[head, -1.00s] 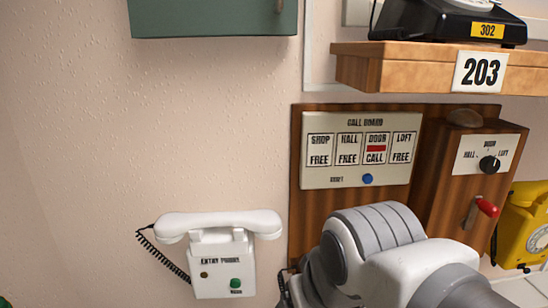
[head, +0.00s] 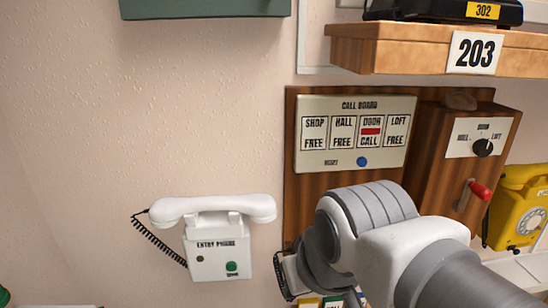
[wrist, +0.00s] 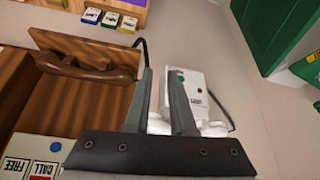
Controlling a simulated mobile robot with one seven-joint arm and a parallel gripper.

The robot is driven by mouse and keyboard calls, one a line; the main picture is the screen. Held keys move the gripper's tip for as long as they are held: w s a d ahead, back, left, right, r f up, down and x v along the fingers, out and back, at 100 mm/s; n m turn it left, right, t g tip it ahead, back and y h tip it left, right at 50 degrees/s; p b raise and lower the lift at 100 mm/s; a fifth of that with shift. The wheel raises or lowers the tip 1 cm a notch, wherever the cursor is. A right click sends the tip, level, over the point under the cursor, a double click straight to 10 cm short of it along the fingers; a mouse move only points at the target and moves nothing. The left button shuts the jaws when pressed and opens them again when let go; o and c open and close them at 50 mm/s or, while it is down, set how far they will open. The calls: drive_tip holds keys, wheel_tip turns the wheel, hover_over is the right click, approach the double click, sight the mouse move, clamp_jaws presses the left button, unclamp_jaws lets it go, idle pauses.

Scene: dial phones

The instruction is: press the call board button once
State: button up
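The call board (head: 318,157) is a cream panel on a dark wooden backing, with SHOP, HALL, DOOR and LOFT windows. DOOR shows a red bar and CALL; the others read FREE. Its round blue button (head: 362,161) sits at the lower middle. In the wrist view the blue button (wrist: 56,147) appears at lower left, beside the board's windows (wrist: 44,171). My gripper (wrist: 160,70) is open and empty, with a gap between its dark fingers. It is apart from the button. In the head view my arm hides the fingers below the board.
A white entry phone (head: 218,258) hangs left of the board. A brown handset (wrist: 85,66) lies across the wooden panel, close to my fingers. A wooden box with a red lever (head: 480,190) and a yellow phone (head: 522,205) stand right. Shelf 203 (head: 400,57) juts out above.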

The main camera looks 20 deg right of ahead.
clamp_jaws()
idle(1.3)
